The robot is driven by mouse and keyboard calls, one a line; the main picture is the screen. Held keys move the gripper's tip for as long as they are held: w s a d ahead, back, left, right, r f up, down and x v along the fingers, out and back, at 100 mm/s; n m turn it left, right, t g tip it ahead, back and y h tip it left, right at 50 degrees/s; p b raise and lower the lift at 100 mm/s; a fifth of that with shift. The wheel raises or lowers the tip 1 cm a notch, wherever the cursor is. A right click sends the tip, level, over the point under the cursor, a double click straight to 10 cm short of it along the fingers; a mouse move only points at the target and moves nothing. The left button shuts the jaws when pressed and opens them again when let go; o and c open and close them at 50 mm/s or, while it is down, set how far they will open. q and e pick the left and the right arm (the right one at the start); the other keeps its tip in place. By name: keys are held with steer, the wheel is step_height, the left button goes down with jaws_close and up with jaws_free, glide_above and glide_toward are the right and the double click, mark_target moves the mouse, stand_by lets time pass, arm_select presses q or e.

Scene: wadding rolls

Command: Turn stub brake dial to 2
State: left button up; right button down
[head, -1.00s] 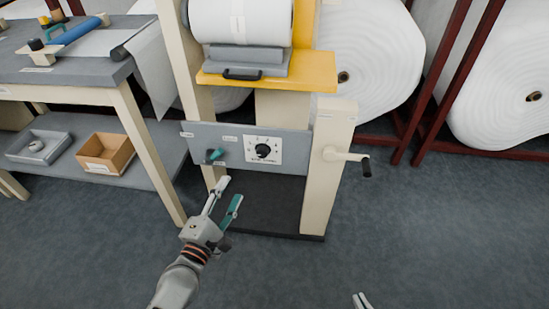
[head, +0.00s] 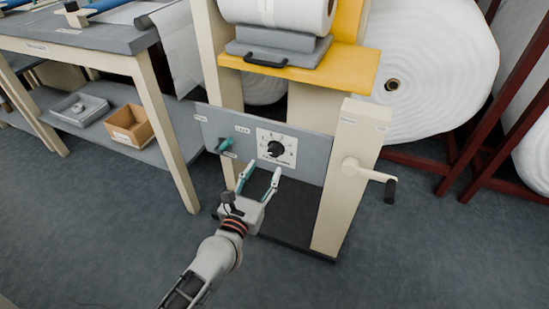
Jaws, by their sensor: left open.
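The stub brake dial is a black knob (head: 275,149) on a white numbered plate (head: 290,139), fixed to the grey panel (head: 314,163) of the cream stand. Its exact setting is too small to read. My left gripper (head: 261,169) is open and empty, just below and in front of the dial, with its fingertips pointing up toward it. The fingers look apart from the knob. My right gripper is not in view.
A teal lever (head: 225,145) sits left of the dial on the same panel. A crank handle (head: 372,172) sticks out from the right post. A yellow shelf (head: 350,69) carries a white roll above. A workbench (head: 90,60) stands at left.

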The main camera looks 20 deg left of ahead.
mark_target(273, 153)
arm_select(q)
steer(key=w, duration=0.6)
steer(key=shift+w, duration=0.25)
steer(key=c, duration=1.1)
